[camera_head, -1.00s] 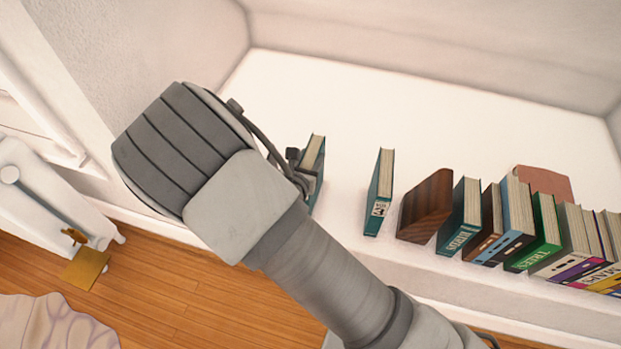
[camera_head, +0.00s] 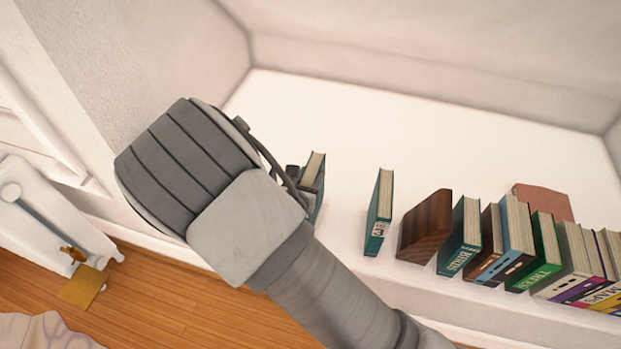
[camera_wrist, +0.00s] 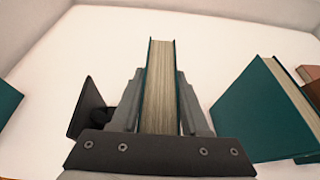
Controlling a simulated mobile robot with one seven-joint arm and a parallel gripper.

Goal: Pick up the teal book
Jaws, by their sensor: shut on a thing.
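A teal book (camera_head: 314,172) with cream pages stands upright at the left end of the row, largely hidden behind my arm in the head view. In the wrist view the teal book (camera_wrist: 160,85) sits between the two fingers of my gripper (camera_wrist: 161,100), which press on both covers. My gripper (camera_head: 306,186) is mostly hidden by my wrist in the head view. I cannot tell whether the book's bottom touches the white ledge. A second teal book (camera_head: 380,215) stands apart to the right; it also shows in the wrist view (camera_wrist: 262,115).
A dark wooden block (camera_head: 425,227) stands right of the second teal book, followed by a teal "BIRDS" book (camera_head: 461,238) and several other books. A teal piece (camera_wrist: 8,100) shows at the wrist view's left edge.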

